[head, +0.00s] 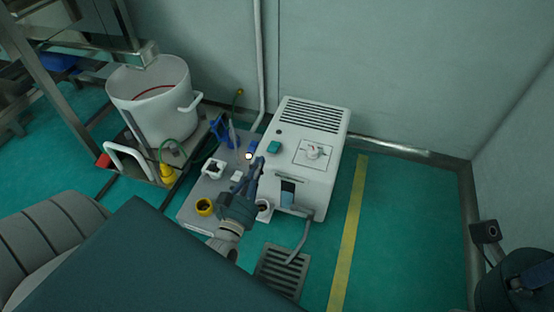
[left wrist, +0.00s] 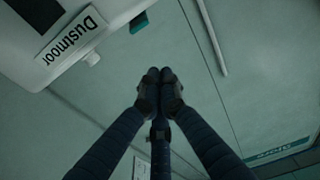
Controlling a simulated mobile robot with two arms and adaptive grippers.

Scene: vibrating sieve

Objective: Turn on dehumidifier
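The white box-shaped unit that looks like the dehumidifier (head: 333,133) stands by the back wall in the head view. My right gripper's fingers are not in view.
A white bucket (head: 150,100) stands to the left. A floor grate (head: 281,270) lies in front. The left wrist view shows a white "Dustmoor" housing (left wrist: 105,58). Floor right of the yellow line (head: 347,240) is clear.

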